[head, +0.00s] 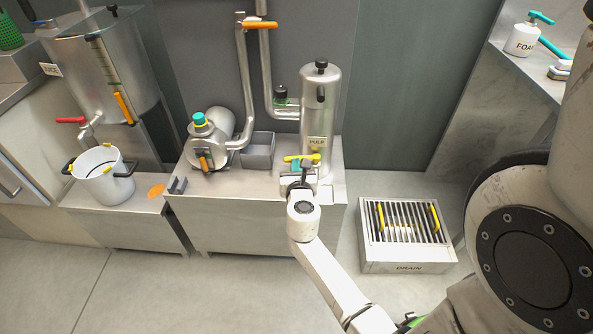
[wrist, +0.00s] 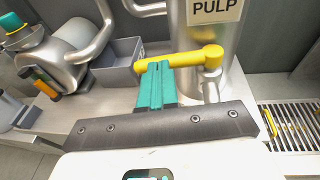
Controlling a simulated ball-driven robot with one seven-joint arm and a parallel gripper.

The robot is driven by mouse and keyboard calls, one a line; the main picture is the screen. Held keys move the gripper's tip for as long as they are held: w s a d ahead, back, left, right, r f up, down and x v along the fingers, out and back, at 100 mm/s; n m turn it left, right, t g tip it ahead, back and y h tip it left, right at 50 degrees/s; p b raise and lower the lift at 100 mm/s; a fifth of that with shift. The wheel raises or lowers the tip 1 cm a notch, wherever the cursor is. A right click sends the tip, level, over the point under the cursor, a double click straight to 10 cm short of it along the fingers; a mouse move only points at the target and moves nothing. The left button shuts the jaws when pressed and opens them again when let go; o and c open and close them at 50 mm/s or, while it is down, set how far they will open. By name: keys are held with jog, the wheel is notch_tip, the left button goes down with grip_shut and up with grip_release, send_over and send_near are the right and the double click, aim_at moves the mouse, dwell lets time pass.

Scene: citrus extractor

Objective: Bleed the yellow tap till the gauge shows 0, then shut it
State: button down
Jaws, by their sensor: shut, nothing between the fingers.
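The yellow tap (head: 309,157) is at the foot of the steel column labelled PULP (head: 320,110). In the wrist view its yellow lever (wrist: 190,57) lies across the column's front, from a round hub at right to a free end at left. My gripper (wrist: 156,72) has its teal fingers shut together with nothing between them. Their tips are at the lever's left part; I cannot tell whether they touch it. In the head view my gripper (head: 298,167) is just below the lever. I cannot make out a gauge reading in either view.
Left of the column are a grey bin (head: 257,150) and a steel drum (head: 222,125) with a teal-and-yellow cap. A white pot (head: 103,175) stands further left. A slotted drain box (head: 407,268) is on the floor at right. An orange-handled valve (head: 260,25) is on the pipes above.

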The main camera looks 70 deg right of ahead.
jog(key=shift+w+d, duration=0.55)
jog(key=shift+w, duration=0.05)
jog(key=shift+d, duration=0.1)
dwell(0.4)
